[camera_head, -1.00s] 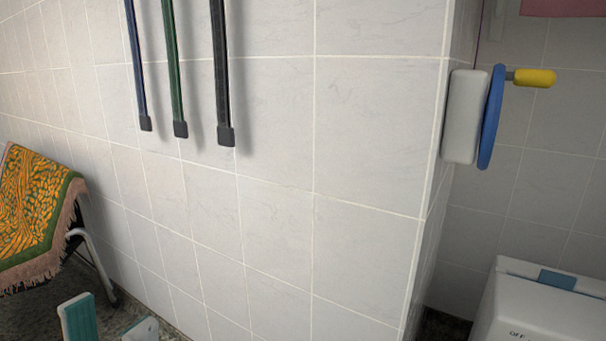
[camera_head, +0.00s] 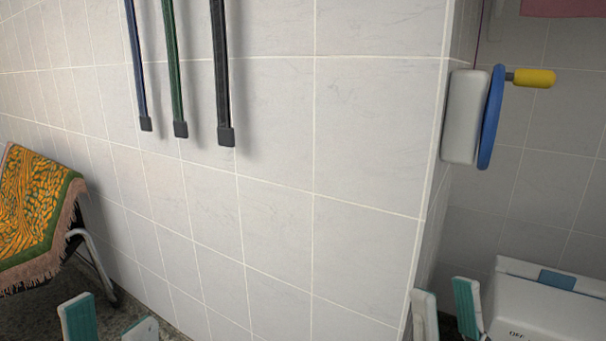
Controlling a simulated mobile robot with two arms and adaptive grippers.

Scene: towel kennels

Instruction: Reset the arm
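My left gripper (camera_head: 110,322) shows at the bottom left of the head view, with two white fingers that have teal pads. Its fingers stand apart with nothing between them. My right gripper (camera_head: 446,308) shows at the bottom right, in front of the wall corner and beside the white appliance. Its two fingers are also apart, with nothing seen between them. The lower parts of both grippers and both arms are cut off by the bottom edge.
A patterned towel (camera_head: 36,215) hangs over a metal-framed rack (camera_head: 92,255) at the left. Dark, green and blue straps (camera_head: 222,75) hang on the tiled wall (camera_head: 370,130). A crank with a blue wheel (camera_head: 490,118) is on the right wall. A white appliance (camera_head: 535,305) stands below it.

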